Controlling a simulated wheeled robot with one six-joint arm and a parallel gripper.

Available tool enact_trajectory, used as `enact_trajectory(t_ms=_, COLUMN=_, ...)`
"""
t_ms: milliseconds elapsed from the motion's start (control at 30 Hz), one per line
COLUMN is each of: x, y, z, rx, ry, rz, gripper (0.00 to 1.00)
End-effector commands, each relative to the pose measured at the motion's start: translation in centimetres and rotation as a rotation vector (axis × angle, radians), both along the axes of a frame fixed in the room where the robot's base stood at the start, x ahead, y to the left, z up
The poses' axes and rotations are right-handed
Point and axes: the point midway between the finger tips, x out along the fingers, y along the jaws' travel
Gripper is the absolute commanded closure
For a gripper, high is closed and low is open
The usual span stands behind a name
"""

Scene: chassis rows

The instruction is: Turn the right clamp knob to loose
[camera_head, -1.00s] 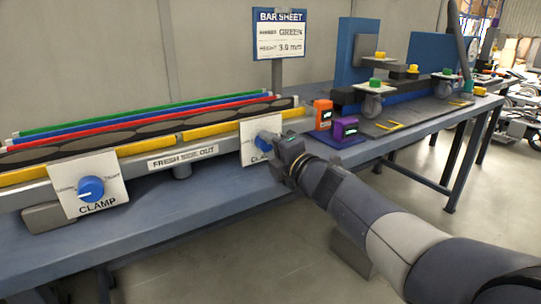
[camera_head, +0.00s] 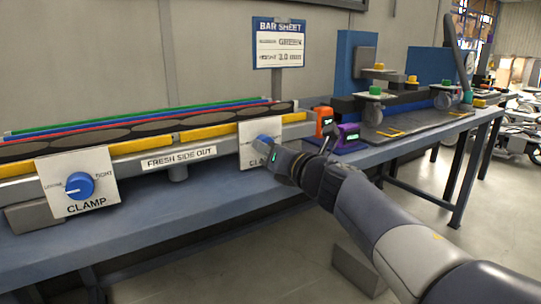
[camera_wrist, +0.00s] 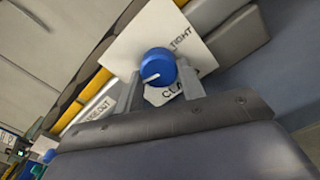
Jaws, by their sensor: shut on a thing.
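The right clamp knob (camera_head: 264,142) is blue, on a white plate (camera_head: 247,158) on the front of the rail. In the wrist view the knob (camera_wrist: 158,67) sits between the two fingers of my gripper (camera_wrist: 160,88), which is shut on it. The white mark on the knob points lower left in that view, away from the word TIGHT (camera_wrist: 180,39). The loose label is not visible there. In the head view my gripper (camera_head: 270,150) covers part of the knob and plate.
The left clamp knob (camera_head: 79,186) has its mark toward LOOSE. A bar sheet sign (camera_head: 280,43) stands behind the rail. The blue bench (camera_head: 190,215) is clear in front of the rail.

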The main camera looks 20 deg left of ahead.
Motion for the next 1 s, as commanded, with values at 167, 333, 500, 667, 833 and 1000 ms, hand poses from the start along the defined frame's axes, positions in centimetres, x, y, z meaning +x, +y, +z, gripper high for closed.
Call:
enact_trajectory(t_ms=167, x=0.02, y=-0.01, z=-0.11, rx=-0.062, ry=-0.073, rz=0.000, gripper=0.86)
enact_trajectory(t_ms=333, x=0.03, y=-0.02, z=-0.11, rx=-0.099, ry=-0.115, rz=0.000, gripper=0.86)
enact_trajectory(t_ms=500, x=0.04, y=-0.03, z=-0.10, rx=-0.116, ry=-0.135, rz=0.000, gripper=0.86)
enact_trajectory(t_ms=667, x=0.05, y=-0.03, z=-0.09, rx=-0.120, ry=-0.139, rz=0.000, gripper=0.86)
enact_trajectory(t_ms=833, x=0.04, y=-0.03, z=-0.10, rx=-0.120, ry=-0.139, rz=0.000, gripper=0.86)
enact_trajectory(t_ms=1000, x=0.05, y=-0.02, z=-0.10, rx=-0.119, ry=-0.138, rz=0.000, gripper=0.56)
